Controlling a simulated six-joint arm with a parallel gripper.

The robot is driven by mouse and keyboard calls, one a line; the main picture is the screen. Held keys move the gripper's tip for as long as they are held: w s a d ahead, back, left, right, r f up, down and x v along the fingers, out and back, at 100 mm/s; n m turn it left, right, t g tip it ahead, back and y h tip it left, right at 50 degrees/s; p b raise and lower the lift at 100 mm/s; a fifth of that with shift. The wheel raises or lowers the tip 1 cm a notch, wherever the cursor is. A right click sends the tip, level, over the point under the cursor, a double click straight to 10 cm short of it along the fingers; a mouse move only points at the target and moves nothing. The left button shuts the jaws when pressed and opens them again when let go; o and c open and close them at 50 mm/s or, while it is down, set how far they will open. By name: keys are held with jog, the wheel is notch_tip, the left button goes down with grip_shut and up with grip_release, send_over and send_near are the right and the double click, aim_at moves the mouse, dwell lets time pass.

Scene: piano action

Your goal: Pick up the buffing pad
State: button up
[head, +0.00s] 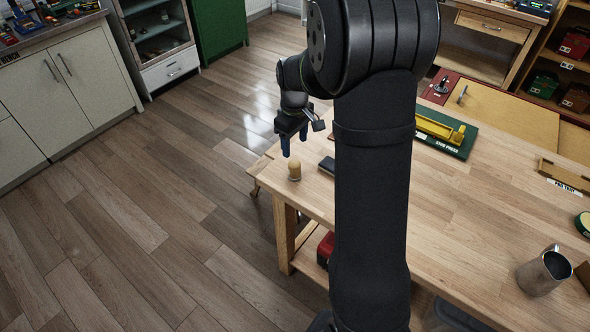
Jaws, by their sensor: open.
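My gripper (293,145) is open and empty, pointing down near the left edge of the wooden workbench. A small dark flat block (327,165) lies on the bench to the right of and below my gripper in the picture. It may be the buffing pad, but it carries no readable label, and my arm may hide its right end. A small tan rounded piece (294,169) stands at the bench's left edge, just below my gripper in the picture. My gripper is apart from both.
The workbench (470,215) has wide clear wood to the right of my arm. A green board with a yellow press (440,130) lies toward the back. A metal pitcher (543,271) stands at front right. A wooden block labelled pen tray (566,176) lies at right.

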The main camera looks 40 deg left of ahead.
aim_at(295, 163)
notch_tip(295, 163, down, 10)
jog(key=shift+w+a+f, duration=0.1)
jog(key=shift+a+f, duration=0.05)
jog(key=c, duration=1.1)
jog(key=shift+o, duration=0.2)
